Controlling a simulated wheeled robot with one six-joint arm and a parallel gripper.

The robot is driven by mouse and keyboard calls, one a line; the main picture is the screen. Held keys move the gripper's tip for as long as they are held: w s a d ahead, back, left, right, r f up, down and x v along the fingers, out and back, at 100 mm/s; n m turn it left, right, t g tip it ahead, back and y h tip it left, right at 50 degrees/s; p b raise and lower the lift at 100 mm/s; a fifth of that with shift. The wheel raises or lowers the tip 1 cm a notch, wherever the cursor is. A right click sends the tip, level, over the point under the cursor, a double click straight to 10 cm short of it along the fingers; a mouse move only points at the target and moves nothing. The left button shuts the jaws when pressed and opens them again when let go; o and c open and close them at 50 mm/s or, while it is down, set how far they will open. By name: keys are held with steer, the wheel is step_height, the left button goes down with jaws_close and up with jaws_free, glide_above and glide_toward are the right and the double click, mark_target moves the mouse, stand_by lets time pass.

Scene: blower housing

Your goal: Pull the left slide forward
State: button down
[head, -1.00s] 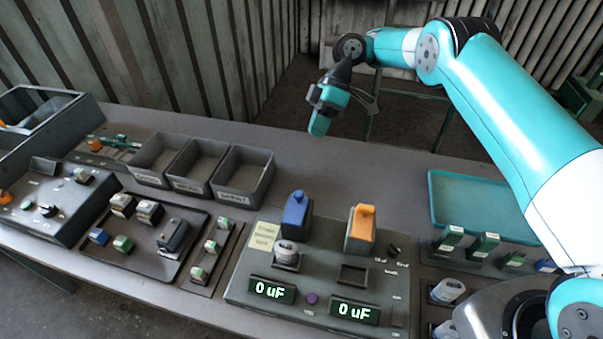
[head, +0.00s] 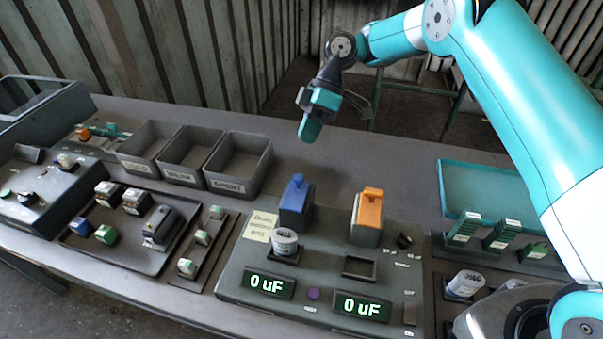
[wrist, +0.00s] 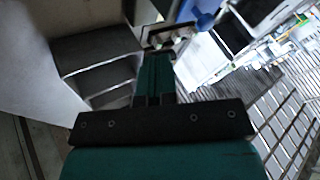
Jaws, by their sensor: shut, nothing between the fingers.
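The left slide (head: 296,200) is a blue block with a raised knob, standing at the back left of the grey test unit (head: 243,304). An orange slide (head: 368,212) stands to its right. A grey-white cylindrical part (head: 285,241) sits in a holder in front of the blue slide. My gripper (head: 312,132) is above the back of the table, behind the blue slide and apart from it. It is shut and empty, with teal fingers pointing down. In the wrist view, the fingers (wrist: 154,78) are together, and a blurred blue shape shows beyond them.
Three grey bins (head: 238,164) stand left of the slides. A dark tray (head: 110,250) with small parts lies at the front left. A teal tray (head: 482,186) is at the right. Two displays on the test unit read 0 uF. The table behind the slides is clear.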

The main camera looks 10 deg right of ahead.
mark_target(293, 184)
steer(key=shift+s+a+f+p, duration=0.35)
steer(key=shift+s+f, duration=0.15)
steer(key=shift+s, duration=0.45)
steer(key=shift+s+a+f+p, duration=0.2)
steer(key=shift+s+a+f, duration=0.25)
steer(key=shift+s, duration=0.45)
steer(key=shift+s+a+f+p, duration=0.3)
steer(key=shift+s+f, duration=0.25)
steer(key=shift+s, duration=0.4)
